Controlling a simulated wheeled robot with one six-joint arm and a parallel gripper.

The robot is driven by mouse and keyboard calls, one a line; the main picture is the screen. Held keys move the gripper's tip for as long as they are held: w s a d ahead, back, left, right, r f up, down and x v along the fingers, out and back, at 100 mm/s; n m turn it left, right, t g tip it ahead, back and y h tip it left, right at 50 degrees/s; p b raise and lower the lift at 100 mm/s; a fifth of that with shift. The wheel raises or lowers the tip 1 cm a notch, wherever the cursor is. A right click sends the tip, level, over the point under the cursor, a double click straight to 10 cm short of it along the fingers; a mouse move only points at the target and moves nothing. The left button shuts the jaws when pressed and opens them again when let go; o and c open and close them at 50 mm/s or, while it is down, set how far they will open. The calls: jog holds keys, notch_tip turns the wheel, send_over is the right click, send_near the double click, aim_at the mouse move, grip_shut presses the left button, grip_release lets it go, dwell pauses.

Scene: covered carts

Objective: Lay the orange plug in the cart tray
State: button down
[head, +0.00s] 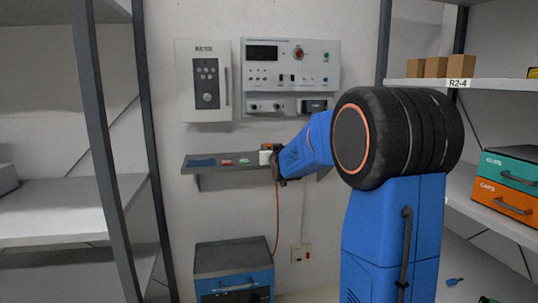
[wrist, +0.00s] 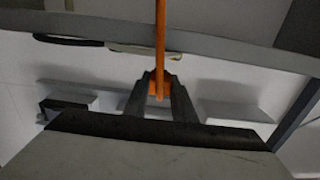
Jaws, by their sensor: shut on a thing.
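My gripper (head: 274,161) is at the right part of the wall shelf, seen small and from behind in the head view. In the wrist view its two dark fingers (wrist: 158,88) are closed on the orange plug (wrist: 158,89). An orange cord (wrist: 160,35) runs from the plug toward the top of that view. In the head view the cord (head: 277,220) hangs down toward the cart. The blue cart (head: 235,283) stands low below the shelf, with a flat dark grey top (head: 233,260). I cannot tell whether its tray is covered.
The wall shelf (head: 200,168) holds a blue mat, small red and green things and a white cup (head: 265,158). A control panel (head: 290,75) and a grey box (head: 204,85) hang above. Racks stand left and right. A socket (head: 301,252) is right of the cart.

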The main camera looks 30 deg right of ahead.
jog(key=shift+f, duration=1)
jog(key=shift+f, duration=0.55)
jog(key=shift+f, duration=0.15)
jog(key=c, duration=1.5)
grip_release()
jog(key=shift+f, duration=0.2)
jog(key=shift+r, duration=0.2)
